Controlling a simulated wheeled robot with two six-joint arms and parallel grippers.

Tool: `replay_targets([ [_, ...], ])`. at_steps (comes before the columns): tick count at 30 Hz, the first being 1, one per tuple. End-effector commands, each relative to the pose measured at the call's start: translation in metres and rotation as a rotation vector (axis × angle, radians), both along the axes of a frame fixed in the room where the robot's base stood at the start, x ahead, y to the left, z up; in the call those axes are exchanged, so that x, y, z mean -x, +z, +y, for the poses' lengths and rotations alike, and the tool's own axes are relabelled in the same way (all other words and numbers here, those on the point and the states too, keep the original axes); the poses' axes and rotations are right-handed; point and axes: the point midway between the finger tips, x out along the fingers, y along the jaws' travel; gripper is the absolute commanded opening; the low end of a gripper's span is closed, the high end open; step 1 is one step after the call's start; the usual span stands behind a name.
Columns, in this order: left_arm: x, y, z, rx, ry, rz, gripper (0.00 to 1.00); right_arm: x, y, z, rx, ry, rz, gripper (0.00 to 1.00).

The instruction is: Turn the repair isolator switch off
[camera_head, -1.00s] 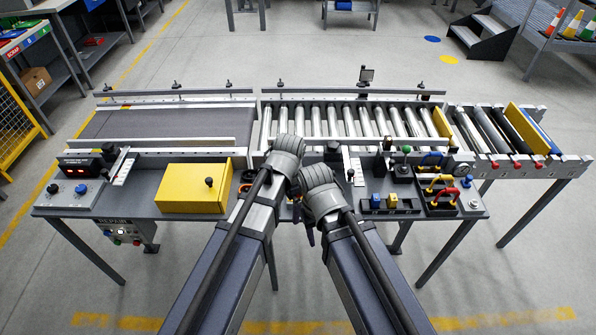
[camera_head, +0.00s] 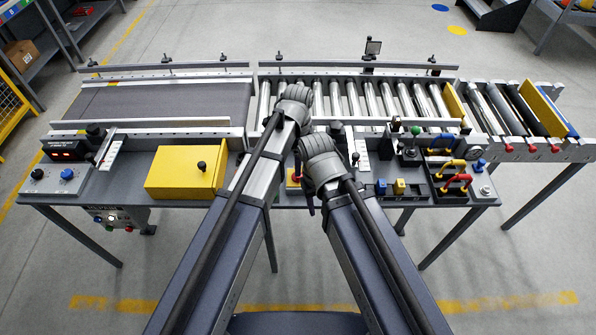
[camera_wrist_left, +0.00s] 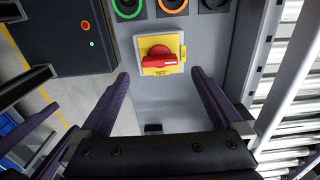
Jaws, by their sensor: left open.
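The isolator switch, a red rotary handle (camera_wrist_left: 158,60) on a yellow plate (camera_wrist_left: 173,43), is in the left wrist view. In the head view a bit of red and yellow (camera_head: 293,178) shows between my arms, likely this switch, mostly hidden. My right arm's wrist is beside it; its jaws are mostly hidden.
Green and orange rings (camera_wrist_left: 172,4) lie beyond the switch in the wrist view. A yellow box (camera_head: 180,172), blue and yellow switches (camera_head: 399,187) and a black tray of coloured handles (camera_head: 452,186) stand on the bench. The REPAIR box (camera_head: 112,218) hangs below the front edge. Rollers lie behind.

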Motion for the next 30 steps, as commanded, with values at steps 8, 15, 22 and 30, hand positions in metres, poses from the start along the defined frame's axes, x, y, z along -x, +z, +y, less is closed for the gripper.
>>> replay_targets([
  [8,0.000,-0.043,0.000,0.000,0.001,0.000,1.00,0.000,-0.043,0.000,0.000,0.000,0.000,0.50],
  [15,0.000,-0.059,0.000,0.000,0.001,-0.001,1.00,0.000,-0.059,0.000,0.000,0.000,0.000,0.50],
  [22,0.000,-0.057,0.000,0.000,0.001,-0.001,1.00,0.000,-0.057,0.000,0.000,0.000,0.000,0.50],
  [30,0.000,-0.057,0.000,0.000,0.001,-0.001,0.75,0.000,-0.057,0.000,0.000,0.000,0.000,0.50],
])
